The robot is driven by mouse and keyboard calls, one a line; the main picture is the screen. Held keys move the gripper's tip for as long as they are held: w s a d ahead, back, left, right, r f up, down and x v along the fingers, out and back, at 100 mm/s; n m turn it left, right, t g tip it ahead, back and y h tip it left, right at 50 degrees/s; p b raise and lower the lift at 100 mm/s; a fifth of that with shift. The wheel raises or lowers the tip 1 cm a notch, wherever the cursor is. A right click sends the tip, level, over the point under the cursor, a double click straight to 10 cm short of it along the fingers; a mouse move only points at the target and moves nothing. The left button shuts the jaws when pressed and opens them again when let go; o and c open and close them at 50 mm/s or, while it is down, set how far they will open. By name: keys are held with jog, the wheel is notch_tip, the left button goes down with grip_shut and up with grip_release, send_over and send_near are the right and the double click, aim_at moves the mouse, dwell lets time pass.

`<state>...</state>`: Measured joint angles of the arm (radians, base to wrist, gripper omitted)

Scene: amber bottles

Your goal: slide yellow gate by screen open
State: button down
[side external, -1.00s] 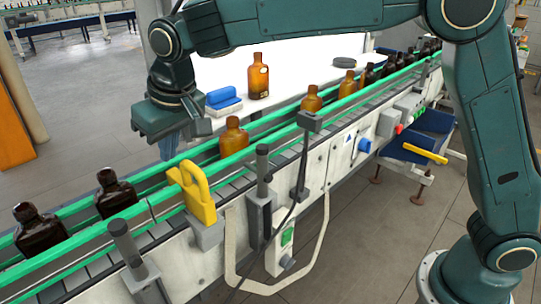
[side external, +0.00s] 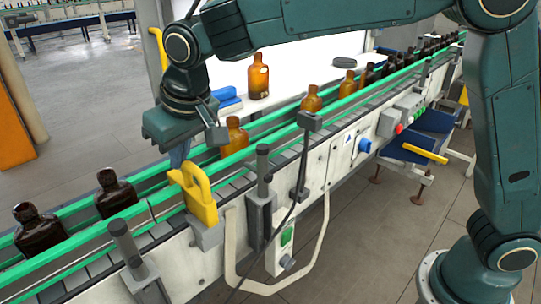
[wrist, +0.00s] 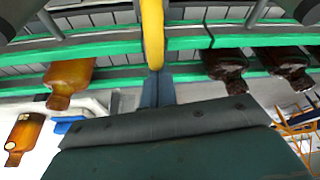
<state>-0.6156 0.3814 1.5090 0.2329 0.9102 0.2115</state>
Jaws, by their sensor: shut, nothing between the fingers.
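A yellow loop-shaped gate piece (side external: 202,205) stands on a grey block at the near rail of the conveyor. In the wrist view the yellow piece (wrist: 153,35) rises just beyond my fingertips. My gripper (side external: 179,155) points down over the conveyor, right behind the loop, shut and empty. Its fingers (wrist: 157,88) show close together in the wrist view; I cannot tell whether they touch the yellow piece. A second yellow curved piece (side external: 159,45) shows at the post beside the white screen (side external: 300,65), partly hidden by my arm.
An amber bottle (side external: 235,140) stands on the belt just right of my gripper. Dark bottles (side external: 115,195) stand to its left, with green rails (side external: 70,208) alongside. Another amber bottle (side external: 258,78) and a blue object (side external: 228,100) are behind the conveyor. A black cable hangs in front.

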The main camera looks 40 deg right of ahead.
aim_at(198, 173)
jog(key=shift+s, duration=3)
jog(key=shift+f, duration=0.1)
